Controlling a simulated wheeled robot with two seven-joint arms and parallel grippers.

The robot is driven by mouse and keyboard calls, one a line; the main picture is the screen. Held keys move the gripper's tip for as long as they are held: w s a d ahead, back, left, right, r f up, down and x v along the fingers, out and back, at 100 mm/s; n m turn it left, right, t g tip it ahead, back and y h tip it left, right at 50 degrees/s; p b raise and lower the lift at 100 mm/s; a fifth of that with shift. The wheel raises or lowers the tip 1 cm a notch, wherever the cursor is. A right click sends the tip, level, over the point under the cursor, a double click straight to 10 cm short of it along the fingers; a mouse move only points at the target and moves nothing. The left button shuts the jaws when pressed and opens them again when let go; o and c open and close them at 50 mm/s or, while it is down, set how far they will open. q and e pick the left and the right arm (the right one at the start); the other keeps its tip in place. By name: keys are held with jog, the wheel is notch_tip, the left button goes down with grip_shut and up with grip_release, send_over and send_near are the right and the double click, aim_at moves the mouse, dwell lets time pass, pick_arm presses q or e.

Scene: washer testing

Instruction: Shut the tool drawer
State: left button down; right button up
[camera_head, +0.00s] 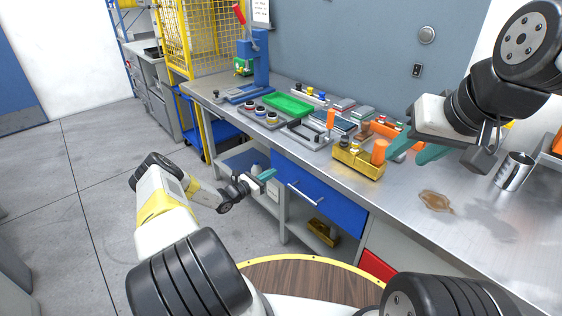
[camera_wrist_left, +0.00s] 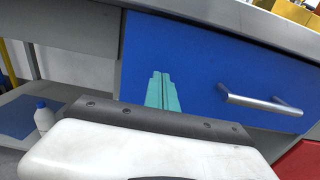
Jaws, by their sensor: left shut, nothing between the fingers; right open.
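The tool drawer is a blue front (camera_head: 341,208) with a silver bar handle (camera_head: 305,195), below the metal worktop. It also fills much of the left wrist view (camera_wrist_left: 195,65), with its handle (camera_wrist_left: 262,102) to the right. Its front sits close under the worktop edge; I cannot tell whether a small gap is left. My left gripper (camera_head: 267,174) is shut and empty, left of the handle. In the left wrist view its teal fingertips (camera_wrist_left: 160,75) overlap the drawer's left part; contact is unclear. My right gripper (camera_head: 416,151) is open above the worktop.
The worktop (camera_head: 395,196) carries a yellow box (camera_head: 357,164), a green tray (camera_head: 288,105), a blue press (camera_head: 252,70) and a metal cup (camera_head: 513,171). A brown spill (camera_head: 436,201) lies at its right. A white bottle (camera_wrist_left: 43,116) stands on a lower shelf.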

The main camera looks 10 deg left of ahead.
pick_arm(q)
jog(key=v, duration=1.2)
jog(key=s+d+r+m+g, duration=0.35)
jog(key=d+r+m, duration=0.2)
jog(key=r, duration=0.45)
jog(key=s+d+r+m+g+y, duration=0.1)
jog(key=s+d+r+m+g, duration=0.3)
jog(key=r+m, duration=0.4)
jog(key=s+d+r+m+g, duration=0.3)
jog(key=d+r+m+g, duration=0.2)
jog(key=r, duration=0.6)
jog(key=s+r+m+t+y, duration=0.2)
jog(key=s+r+m+y, duration=0.2)
jog(key=s+r, duration=0.4)
jog(key=s+a+r+m+t+y, duration=0.1)
jog(key=s+r+m, duration=0.5)
jog(key=s, duration=1)
notch_tip(320, 180, up, 2)
jog(key=t+y, duration=0.1)
jog(key=y, duration=0.1)
jog(key=shift+y, duration=0.4)
